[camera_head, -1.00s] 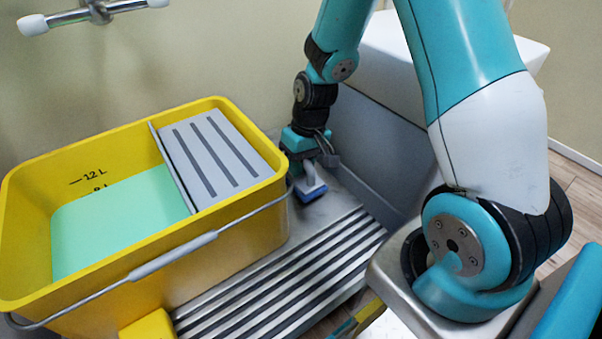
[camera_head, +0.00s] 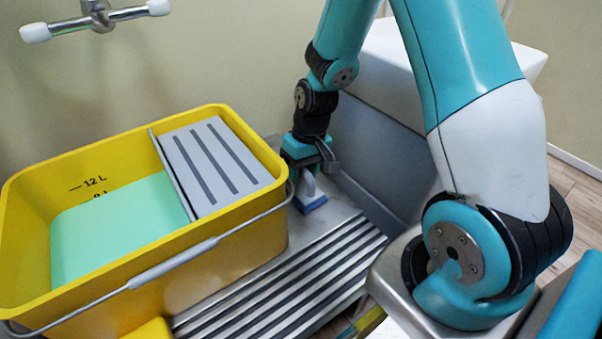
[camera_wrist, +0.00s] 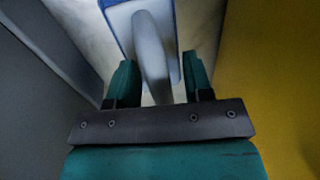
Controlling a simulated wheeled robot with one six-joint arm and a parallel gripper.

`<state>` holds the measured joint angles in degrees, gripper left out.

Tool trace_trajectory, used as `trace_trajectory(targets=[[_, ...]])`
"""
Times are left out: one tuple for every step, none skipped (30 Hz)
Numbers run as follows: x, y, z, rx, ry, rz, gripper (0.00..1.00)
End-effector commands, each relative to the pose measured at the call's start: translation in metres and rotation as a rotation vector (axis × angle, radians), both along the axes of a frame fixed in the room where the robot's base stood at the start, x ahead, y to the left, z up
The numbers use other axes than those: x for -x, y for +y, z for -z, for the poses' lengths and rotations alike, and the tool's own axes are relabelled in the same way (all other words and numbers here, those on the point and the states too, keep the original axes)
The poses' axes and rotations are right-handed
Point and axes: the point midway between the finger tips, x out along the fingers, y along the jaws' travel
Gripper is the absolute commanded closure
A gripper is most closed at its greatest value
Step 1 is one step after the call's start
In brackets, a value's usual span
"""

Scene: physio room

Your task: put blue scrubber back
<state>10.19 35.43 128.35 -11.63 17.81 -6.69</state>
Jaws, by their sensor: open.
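The blue scrubber (camera_head: 310,204) has a blue base and a pale grey handle. It stands on the metal surface just right of the yellow bucket, below my gripper (camera_head: 308,172). In the wrist view the scrubber's grey handle (camera_wrist: 152,50) runs between the two teal fingers of my gripper (camera_wrist: 158,80). The fingers are open, with a gap to the handle on both sides. Part of the blue base is hidden behind the handle.
The yellow bucket (camera_head: 262,228) with green liquid and a grey slotted wringer (camera_head: 212,165) stands close on the left. A ribbed metal drain grate (camera_head: 285,275) lies in front. A grey wall panel (camera_head: 375,150) rises close on the right. A chrome tap (camera_head: 97,17) is at upper left.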

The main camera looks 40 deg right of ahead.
Motion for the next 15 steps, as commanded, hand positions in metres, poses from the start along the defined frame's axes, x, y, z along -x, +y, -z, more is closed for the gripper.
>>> trace_trajectory(targets=[[-0.001,-0.002,-0.016,0.0,-0.004,0.002,0.54],[0.0,-0.004,-0.023,0.0,-0.003,0.002,0.54],[-0.001,-0.005,-0.032,0.001,-0.004,0.002,0.54],[-0.001,-0.007,-0.039,0.001,-0.005,0.002,0.54],[-0.001,-0.008,-0.046,0.001,-0.004,0.002,0.54],[-0.001,-0.01,-0.055,0.0,-0.004,0.001,0.54],[-0.001,-0.011,-0.062,0.0,-0.004,0.001,0.54],[-0.001,-0.012,-0.068,0.0,-0.004,0.001,0.54],[-0.001,-0.014,-0.075,0.0,-0.004,0.001,0.54],[-0.001,-0.015,-0.081,0.0,-0.003,0.001,0.54],[-0.001,-0.016,-0.086,0.0,-0.003,0.001,0.54],[-0.001,-0.017,-0.091,0.0,-0.003,0.001,0.54],[-0.001,-0.018,-0.095,0.0,-0.003,0.001,0.54],[0.0,-0.019,-0.098,0.0,-0.002,0.0,0.54],[0.0,-0.02,-0.101,-0.001,-0.001,0.0,0.54]])
